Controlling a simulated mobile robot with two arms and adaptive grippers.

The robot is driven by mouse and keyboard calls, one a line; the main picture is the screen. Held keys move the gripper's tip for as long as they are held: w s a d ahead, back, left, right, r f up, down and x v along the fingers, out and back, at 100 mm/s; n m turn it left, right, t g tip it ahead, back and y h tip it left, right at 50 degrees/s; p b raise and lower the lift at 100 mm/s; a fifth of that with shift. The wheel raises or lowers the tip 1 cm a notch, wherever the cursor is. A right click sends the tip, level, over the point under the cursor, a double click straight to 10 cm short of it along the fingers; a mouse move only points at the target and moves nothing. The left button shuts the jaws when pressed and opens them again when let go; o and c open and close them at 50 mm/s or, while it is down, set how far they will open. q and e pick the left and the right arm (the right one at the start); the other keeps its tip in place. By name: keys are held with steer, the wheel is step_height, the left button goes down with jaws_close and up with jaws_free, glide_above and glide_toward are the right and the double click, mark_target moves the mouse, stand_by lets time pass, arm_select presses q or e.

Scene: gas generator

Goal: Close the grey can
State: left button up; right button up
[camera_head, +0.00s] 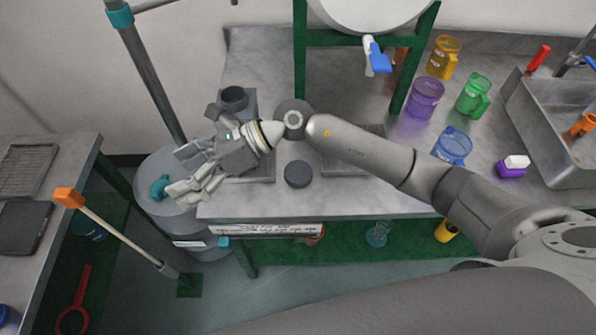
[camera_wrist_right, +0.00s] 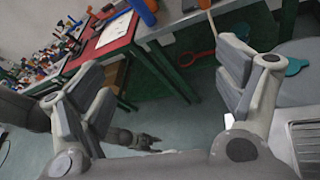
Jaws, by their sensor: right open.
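A dark grey can (camera_head: 234,98) stands at the back left of the metal bench, behind my right gripper. Its top looks open, with a dark inside. A flat round dark grey disc, seemingly its lid (camera_head: 298,174), lies on the bench to the right of my wrist. My right gripper (camera_head: 184,170) is open and empty over the bench's left edge, pointing left, apart from both. Its open fingers also show in the right wrist view (camera_wrist_right: 165,95), where neither can nor lid shows. A small grey shape (camera_wrist_right: 130,138) there may be my left gripper; its fingers are unclear.
A large grey tank (camera_head: 160,215) with a teal valve stands on the floor left of the bench. Green posts rise from the bench. Purple (camera_head: 425,98), green (camera_head: 473,96) and blue (camera_head: 453,146) jugs stand at the right, near a sink (camera_head: 545,140). The front middle is fairly clear.

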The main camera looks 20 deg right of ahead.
steer(key=w+d+f+n+h, duration=0.2)
steer(key=d+f+n+h, duration=0.1)
steer(key=d+f+h, duration=0.25)
steer(key=n+h, duration=0.2)
steer(key=h, duration=0.7)
glide_above(300, 170)
step_height(300, 170, down, 3)
steer(key=shift+f+t, duration=0.2)
steer(key=shift+t, duration=0.1)
steer(key=shift+f, duration=0.1)
step_height(300, 170, down, 4)
steer(key=shift+f+p, duration=0.25)
steer(key=shift+p, duration=0.35)
steer(key=shift+f, duration=0.45)
